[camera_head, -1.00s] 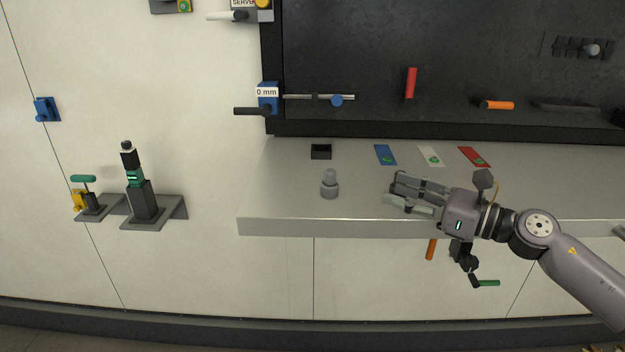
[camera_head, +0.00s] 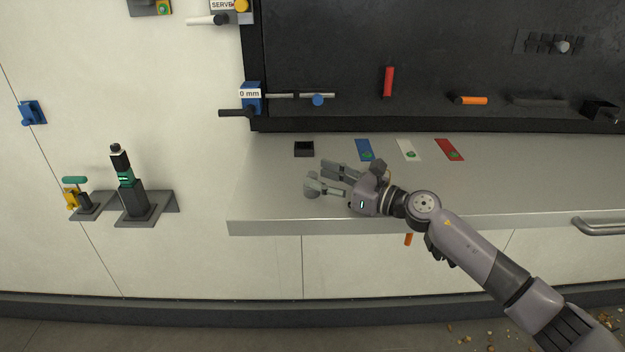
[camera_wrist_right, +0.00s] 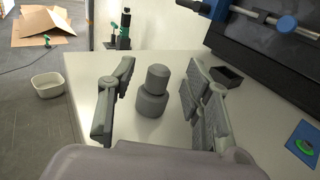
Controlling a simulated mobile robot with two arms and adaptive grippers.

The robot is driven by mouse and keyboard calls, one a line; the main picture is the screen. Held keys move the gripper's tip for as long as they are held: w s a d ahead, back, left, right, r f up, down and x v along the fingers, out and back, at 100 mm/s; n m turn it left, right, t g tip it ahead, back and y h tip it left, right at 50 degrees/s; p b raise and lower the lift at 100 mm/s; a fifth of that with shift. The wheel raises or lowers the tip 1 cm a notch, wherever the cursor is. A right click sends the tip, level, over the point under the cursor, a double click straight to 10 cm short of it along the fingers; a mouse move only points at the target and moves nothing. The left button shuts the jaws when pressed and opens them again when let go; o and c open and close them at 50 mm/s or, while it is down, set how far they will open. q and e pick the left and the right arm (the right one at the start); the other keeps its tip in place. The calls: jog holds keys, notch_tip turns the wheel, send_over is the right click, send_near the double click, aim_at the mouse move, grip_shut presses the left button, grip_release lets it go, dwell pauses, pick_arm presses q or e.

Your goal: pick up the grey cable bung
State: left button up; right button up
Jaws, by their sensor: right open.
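The grey cable bung (camera_wrist_right: 153,92) stands upright on the grey counter (camera_head: 268,185), a narrower top on a wider base. In the right wrist view it sits between the two spread fingers of my right gripper (camera_wrist_right: 155,100), apart from both. In the head view the right gripper (camera_head: 333,179) reaches in from the right, low over the counter, and its fingers partly cover the bung (camera_head: 311,190). The right gripper is open and empty. My left gripper does not show.
A small black open box (camera_head: 304,149) stands behind the bung. Blue (camera_head: 365,149), white (camera_head: 408,150) and red (camera_head: 449,149) cards lie farther right. A dark panel with a blue-knobbed rod (camera_head: 318,100) rises behind. The counter's left part is clear.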

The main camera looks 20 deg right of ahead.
aim_at(311, 172)
jog(key=p+x, duration=0.1)
jog(key=x, duration=0.2)
jog(key=shift+d+r, duration=0.1)
jog(key=shift+w+a+f, duration=0.2)
jog(key=shift+w+a, duration=0.1)
jog(key=shift+s+d, duration=0.1)
jog(key=shift+c, duration=0.7)
grip_shut()
